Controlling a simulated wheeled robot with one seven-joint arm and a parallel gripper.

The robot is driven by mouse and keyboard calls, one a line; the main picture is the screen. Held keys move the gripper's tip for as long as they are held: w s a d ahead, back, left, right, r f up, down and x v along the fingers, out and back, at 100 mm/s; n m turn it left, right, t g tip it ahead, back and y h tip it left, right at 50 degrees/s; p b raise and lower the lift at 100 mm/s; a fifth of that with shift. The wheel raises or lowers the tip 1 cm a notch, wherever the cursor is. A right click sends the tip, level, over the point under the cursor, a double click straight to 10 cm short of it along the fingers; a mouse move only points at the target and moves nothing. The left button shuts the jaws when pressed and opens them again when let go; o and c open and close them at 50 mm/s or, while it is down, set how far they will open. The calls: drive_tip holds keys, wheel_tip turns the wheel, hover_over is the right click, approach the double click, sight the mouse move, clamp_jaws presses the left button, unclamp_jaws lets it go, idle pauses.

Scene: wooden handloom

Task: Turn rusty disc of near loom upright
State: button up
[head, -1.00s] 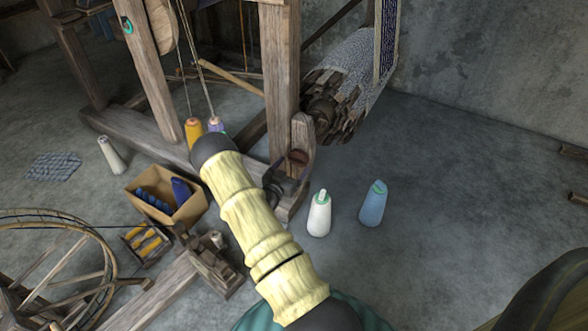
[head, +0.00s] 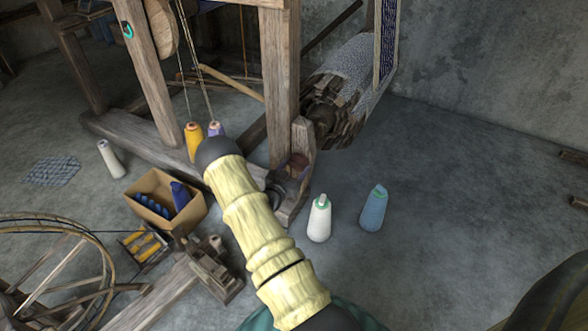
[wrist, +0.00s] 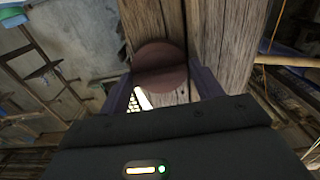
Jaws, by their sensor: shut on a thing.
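The rusty disc (wrist: 160,68) is a reddish-brown round piece set against the wooden post (wrist: 218,40) of the near loom. In the wrist view its lower part looks darker than its upper part. In the head view the disc (head: 299,160) is small, by the short wooden upright at the foot of the loom's front post (head: 280,85). My gripper (wrist: 160,85) is shut on the disc, with one dark finger at each side. In the head view my gripper (head: 284,183) is partly hidden behind my pale arm. The disc's exact tilt is hard to tell.
A cardboard box (head: 160,212) of yarn and a spinning wheel (head: 50,275) lie to the left. The cloth roller (head: 335,105) is behind.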

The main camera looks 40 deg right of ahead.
drive_tip(key=shift+n, duration=0.3)
drive_tip(key=n+p, duration=0.2)
drive_tip(key=n, duration=0.1)
drive_tip(key=shift+n, duration=0.3)
drive_tip(key=n+p, duration=0.1)
drive_tip(key=n, duration=0.3)
drive_tip(key=shift+a+n+p, duration=0.1)
drive_tip(key=shift+n+p, duration=0.2)
drive_tip(key=shift+p, duration=0.05)
drive_tip(key=n, duration=0.4)
drive_tip(key=shift+f+n, duration=0.1)
drive_tip(key=shift+n, duration=0.2)
drive_tip(key=n, duration=0.4)
drive_tip(key=shift+n, duration=0.3)
drive_tip(key=o, duration=0.9)
drive_tip(key=shift+c, duration=0.2)
